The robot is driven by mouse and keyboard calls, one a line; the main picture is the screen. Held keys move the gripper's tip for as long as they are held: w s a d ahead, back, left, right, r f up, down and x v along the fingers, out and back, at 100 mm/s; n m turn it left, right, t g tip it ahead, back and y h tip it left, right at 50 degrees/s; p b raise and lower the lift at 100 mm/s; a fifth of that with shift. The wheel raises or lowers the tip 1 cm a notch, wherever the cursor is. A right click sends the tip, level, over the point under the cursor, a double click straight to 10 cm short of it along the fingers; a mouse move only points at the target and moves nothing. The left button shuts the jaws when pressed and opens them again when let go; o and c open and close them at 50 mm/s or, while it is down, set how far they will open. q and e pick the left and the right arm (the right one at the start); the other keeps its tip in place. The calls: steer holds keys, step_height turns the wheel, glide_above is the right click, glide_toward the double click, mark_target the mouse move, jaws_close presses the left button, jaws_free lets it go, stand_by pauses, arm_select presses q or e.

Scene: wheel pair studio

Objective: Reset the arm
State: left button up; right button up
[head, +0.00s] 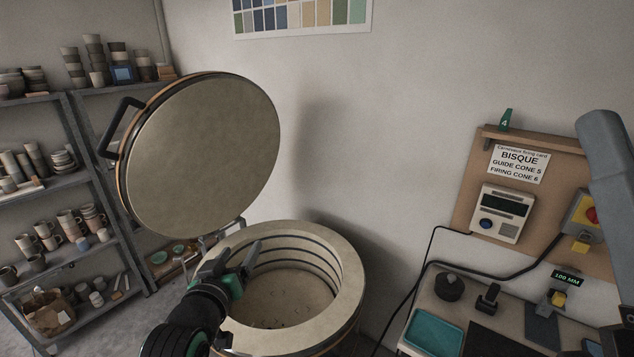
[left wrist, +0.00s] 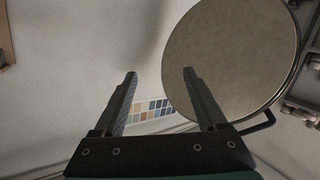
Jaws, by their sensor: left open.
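My left gripper (head: 240,260) is over the left side of the open round kiln (head: 344,262) in the head view. Its two fingers are apart, with nothing between them; the left wrist view also shows the spread fingers (left wrist: 160,80). The kiln lid (head: 205,155) stands raised behind and to the left of the kiln, with a black handle on its rim. The lid also shows in the left wrist view (left wrist: 235,55), beyond the right finger. The kiln's inside shows a bare floor with small dark specks. My right gripper is out of view.
Shelves (head: 75,190) of pots stand at the left. At the right, a work surface holds a teal tray (head: 432,333), a small dark pot (head: 449,287) and a 100 MM gauge (head: 566,278). A control box (head: 500,213) hangs on the board above, with cables running down.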

arm_select(q)
steer(key=s+a+r+t, duration=0.1)
steer(key=s+r+t, duration=0.2)
steer(key=s+r, duration=0.55)
steer(key=s+a+r+t, duration=0.1)
steer(key=s+r+t, duration=0.25)
steer(key=r, duration=0.95)
steer(key=s+r+m+t, duration=0.1)
steer(key=s+r+t, duration=0.1)
steer(key=s+r, duration=0.2)
steer(key=s+r+m+t+h, duration=0.1)
steer(key=s+r+t, duration=0.2)
steer(key=s, duration=0.8)
step_height(320, 180, up, 2)
steer(key=shift+a+r+m, duration=0.15)
steer(key=shift+r+m, duration=0.1)
steer(key=shift+m, duration=0.35)
steer(key=shift+w, duration=0.1)
